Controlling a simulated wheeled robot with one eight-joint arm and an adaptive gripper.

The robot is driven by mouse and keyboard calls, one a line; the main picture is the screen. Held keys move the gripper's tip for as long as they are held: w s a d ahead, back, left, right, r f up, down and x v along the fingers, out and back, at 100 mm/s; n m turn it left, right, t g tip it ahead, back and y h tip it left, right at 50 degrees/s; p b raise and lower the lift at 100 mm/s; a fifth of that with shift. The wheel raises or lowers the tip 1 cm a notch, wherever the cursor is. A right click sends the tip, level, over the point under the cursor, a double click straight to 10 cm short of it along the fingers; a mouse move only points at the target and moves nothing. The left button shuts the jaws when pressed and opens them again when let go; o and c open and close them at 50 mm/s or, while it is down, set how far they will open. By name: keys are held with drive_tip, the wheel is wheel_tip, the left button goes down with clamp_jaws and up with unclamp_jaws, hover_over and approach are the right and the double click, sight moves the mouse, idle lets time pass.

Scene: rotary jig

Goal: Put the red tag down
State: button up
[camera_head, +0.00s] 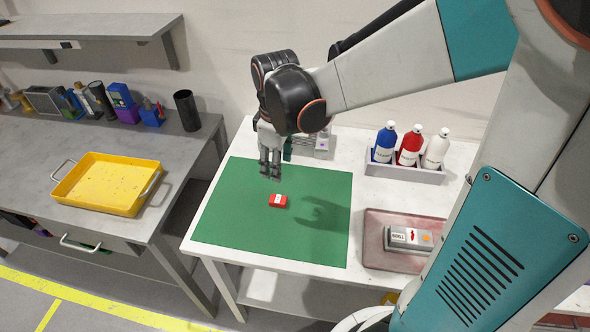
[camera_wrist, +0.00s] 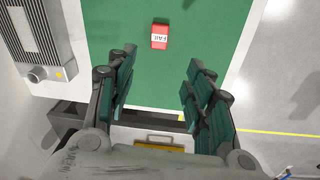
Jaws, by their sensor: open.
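The red tag (camera_head: 278,201) lies flat on the green mat (camera_head: 222,225), near the mat's middle. In the wrist view the tag (camera_wrist: 160,36) shows a white label reading "FAIL", and it lies beyond the fingertips. My gripper (camera_head: 270,173) is above the mat, a little behind and to the left of the tag, and apart from it. In the wrist view my gripper (camera_wrist: 160,70) has its teal-padded fingers spread wide with nothing between them.
A grey device (camera_head: 408,237) lies on a reddish tray (camera_head: 375,257) right of the mat. A bottle rack (camera_head: 405,173) holds blue, red and white bottles behind it. A yellow tray (camera_head: 88,200) stands on the left bench. The mat around the tag is clear.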

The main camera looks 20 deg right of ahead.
drive_tip(key=s+r+m+t, duration=0.6)
drive_tip(key=s+r+m, duration=0.3)
drive_tip(key=s, duration=0.4)
drive_tip(key=shift+s+d, duration=0.15)
drive_tip(key=shift+s, duration=0.05)
idle(0.8)
